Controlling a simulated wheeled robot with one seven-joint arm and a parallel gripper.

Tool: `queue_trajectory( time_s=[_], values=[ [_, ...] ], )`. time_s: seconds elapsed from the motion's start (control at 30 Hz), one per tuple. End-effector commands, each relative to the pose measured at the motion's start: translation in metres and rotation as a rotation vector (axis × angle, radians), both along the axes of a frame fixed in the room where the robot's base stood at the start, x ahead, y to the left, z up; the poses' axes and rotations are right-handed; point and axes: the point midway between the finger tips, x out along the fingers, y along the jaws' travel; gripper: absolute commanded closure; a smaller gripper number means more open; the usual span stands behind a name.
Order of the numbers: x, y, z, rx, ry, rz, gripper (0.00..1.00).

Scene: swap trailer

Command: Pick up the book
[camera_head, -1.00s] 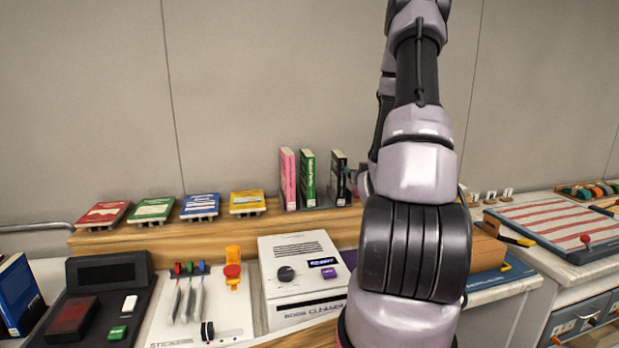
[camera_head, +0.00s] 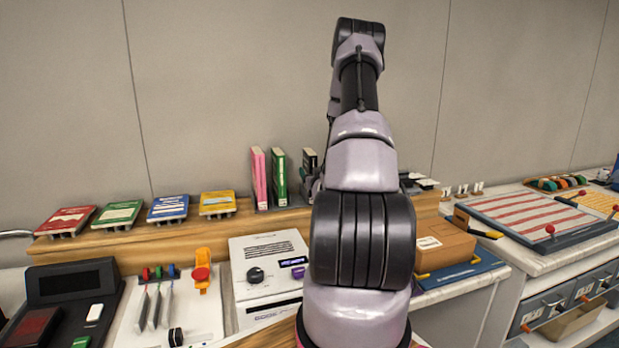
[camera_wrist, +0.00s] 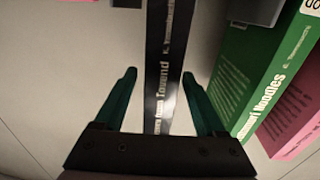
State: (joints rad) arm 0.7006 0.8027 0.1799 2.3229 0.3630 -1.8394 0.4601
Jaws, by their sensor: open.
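A black book (camera_head: 309,160) stands upright at the right end of a row on the wooden shelf, partly hidden by my arm in the head view. A green book (camera_head: 279,178) and a pink book (camera_head: 258,178) stand to its left. In the wrist view, my gripper (camera_wrist: 160,76) is open, with one green finger on each side of the black book's spine (camera_wrist: 168,70). I cannot tell whether the fingers touch it. The green book (camera_wrist: 258,80) and pink book (camera_wrist: 296,118) are right of the fingers there. My arm hides the gripper in the head view.
Red (camera_head: 66,220), green (camera_head: 118,213), blue (camera_head: 168,207) and yellow (camera_head: 217,203) books lie on low stands along the wooden shelf (camera_head: 150,236). A white machine (camera_head: 268,270) stands in front. A cardboard box (camera_head: 440,246) is right of my arm.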

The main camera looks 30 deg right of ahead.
Motion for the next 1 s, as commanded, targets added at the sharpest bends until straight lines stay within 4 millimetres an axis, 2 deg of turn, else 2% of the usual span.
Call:
queue_trajectory(
  time_s=[0.1, 0.2, 0.47, 0.67, 1.0],
  values=[
    [0.017, -0.005, 0.001, -0.002, -0.002, 0.001, 0.28],
    [0.026, -0.009, 0.001, 0.0, -0.001, 0.001, 0.28],
    [0.028, -0.01, 0.001, 0.0, 0.001, 0.0, 0.28],
    [0.028, -0.01, 0.001, 0.0, 0.0, 0.0, 1.0],
    [0.028, -0.01, 0.002, 0.0, -0.001, 0.0, 1.0]
  ],
)
